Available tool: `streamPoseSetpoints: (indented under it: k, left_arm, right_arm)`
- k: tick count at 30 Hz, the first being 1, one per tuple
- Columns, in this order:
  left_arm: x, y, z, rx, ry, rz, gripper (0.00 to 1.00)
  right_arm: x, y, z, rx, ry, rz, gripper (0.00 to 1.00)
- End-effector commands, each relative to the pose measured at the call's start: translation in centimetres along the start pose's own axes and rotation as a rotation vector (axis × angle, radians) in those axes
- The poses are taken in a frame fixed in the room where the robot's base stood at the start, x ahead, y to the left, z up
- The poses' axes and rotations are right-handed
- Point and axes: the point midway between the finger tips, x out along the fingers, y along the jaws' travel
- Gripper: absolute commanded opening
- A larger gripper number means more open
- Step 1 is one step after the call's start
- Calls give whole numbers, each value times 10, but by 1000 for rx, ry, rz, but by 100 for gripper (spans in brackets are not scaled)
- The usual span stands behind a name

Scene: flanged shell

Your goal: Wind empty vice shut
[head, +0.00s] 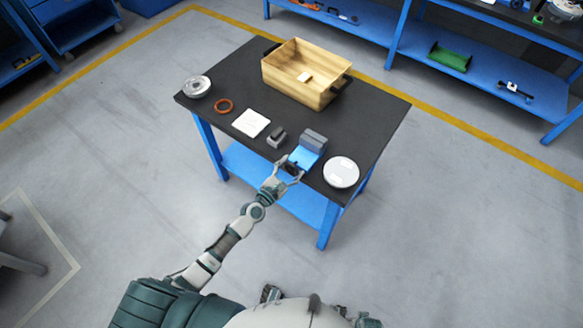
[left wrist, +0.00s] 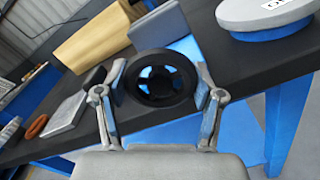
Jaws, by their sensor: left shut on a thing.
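The vice (head: 308,152) has a blue body and grey jaws and stands at the front edge of the black table. Its black handwheel (left wrist: 160,80) faces me in the left wrist view, with blue showing between the spokes. My left gripper (head: 283,172) is at the handwheel, with one finger on each side of the rim in the left wrist view (left wrist: 160,97). It is shut on the handwheel. The head view is too small to tell how wide the vice jaws stand. My right gripper is not in view.
On the table (head: 378,115) are a wooden crate (head: 285,85), a small grey block (head: 277,137), a white card (head: 251,123), an orange ring (head: 223,106), a silver flanged part (head: 197,87) and a white round disc (head: 341,172). The disc stands close right of the vice.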

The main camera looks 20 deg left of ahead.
Motion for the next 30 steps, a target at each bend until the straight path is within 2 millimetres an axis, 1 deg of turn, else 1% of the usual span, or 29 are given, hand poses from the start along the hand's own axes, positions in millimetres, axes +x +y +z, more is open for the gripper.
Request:
streamPoseSetpoints:
  k: [1, 2, 3, 6, 15, 19, 23, 30]
  left_arm:
    - [-3, -6, -6, -2, 12, -13, 32]
    - [-3, -6, -6, -2, 12, -13, 32]
    - [-3, -6, -6, -1, 12, -13, 72]
    - [-2, -6, -6, -1, 11, -12, 93]
    - [-2, -3, -2, 0, 4, -5, 93]
    - [-8, -2, -3, 1, 5, -5, 93]
    - [-30, -2, -3, 1, 5, -5, 93]
    - [-84, -3, -4, 4, 7, -10, 93]
  right_arm:
    - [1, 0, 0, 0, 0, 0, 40]
    - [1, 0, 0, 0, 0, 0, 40]
    - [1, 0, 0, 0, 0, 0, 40]
    - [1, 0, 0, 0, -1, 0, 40]
    - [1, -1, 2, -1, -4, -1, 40]
    - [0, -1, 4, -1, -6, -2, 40]
    - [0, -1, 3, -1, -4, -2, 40]
    - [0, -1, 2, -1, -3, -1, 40]
